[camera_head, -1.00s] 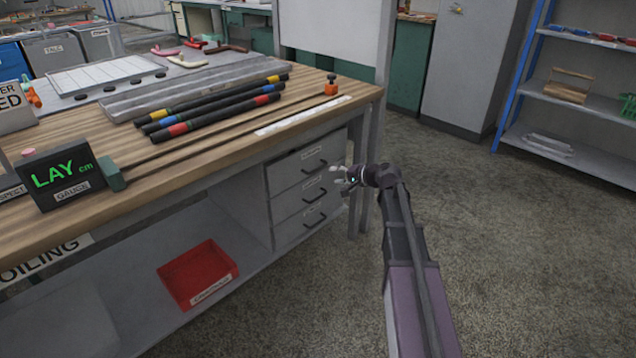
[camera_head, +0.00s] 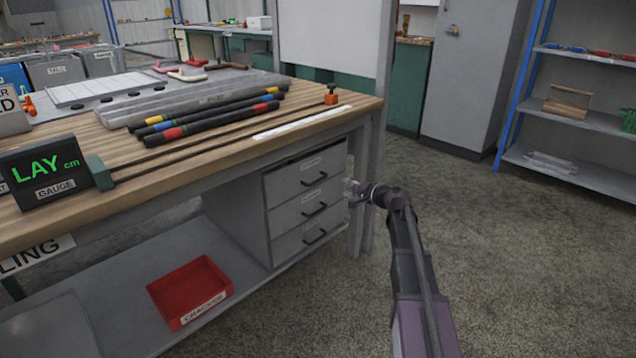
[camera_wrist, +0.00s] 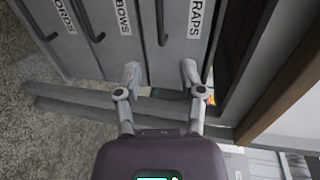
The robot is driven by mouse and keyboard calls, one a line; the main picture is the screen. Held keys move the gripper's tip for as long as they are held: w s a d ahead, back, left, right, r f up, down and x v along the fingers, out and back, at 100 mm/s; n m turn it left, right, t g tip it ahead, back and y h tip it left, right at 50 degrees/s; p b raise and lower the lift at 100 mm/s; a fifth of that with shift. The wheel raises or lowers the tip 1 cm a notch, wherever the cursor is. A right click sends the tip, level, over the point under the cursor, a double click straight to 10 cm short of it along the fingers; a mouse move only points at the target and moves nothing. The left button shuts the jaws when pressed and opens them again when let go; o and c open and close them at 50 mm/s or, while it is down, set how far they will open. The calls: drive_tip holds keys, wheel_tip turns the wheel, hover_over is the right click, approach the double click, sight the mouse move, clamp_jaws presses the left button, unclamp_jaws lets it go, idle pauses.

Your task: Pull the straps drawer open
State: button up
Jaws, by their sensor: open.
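The straps drawer (camera_wrist: 178,45) is the grey front nearest the tabletop in the wrist view, with a partly cut-off "RAPS" label. It matches the top drawer (camera_head: 300,180) of the bench unit in the head view. Its dark bar handle (camera_wrist: 162,25) is ahead of my fingers; it also shows in the head view (camera_head: 314,180). The drawer looks roughly flush with the two below. My gripper (camera_wrist: 160,75) is open and empty, its fingers spread on either side of the handle's line. In the head view my gripper (camera_head: 352,190) is just right of the drawer unit.
Two more drawers, elbows (camera_wrist: 112,45) and cords (camera_wrist: 62,45), sit below. The wooden bench top (camera_head: 215,155) overhangs the unit. Bench legs (camera_head: 363,190) stand close behind my gripper. A red bin (camera_head: 190,290) sits on the lower shelf. The floor to the right is clear.

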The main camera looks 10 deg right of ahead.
sight(318, 181)
drive_tip(key=shift+w, duration=0.1)
drive_tip(key=b+x, duration=0.3)
drive_tip(key=x, duration=1)
drive_tip(key=shift+w+a+f, duration=0.1)
drive_tip(key=shift+w+a, duration=0.1)
drive_tip(key=shift+c, duration=0.2)
clamp_jaws()
drive_tip(key=shift+a, duration=0.2)
drive_tip(key=shift+s, duration=0.1)
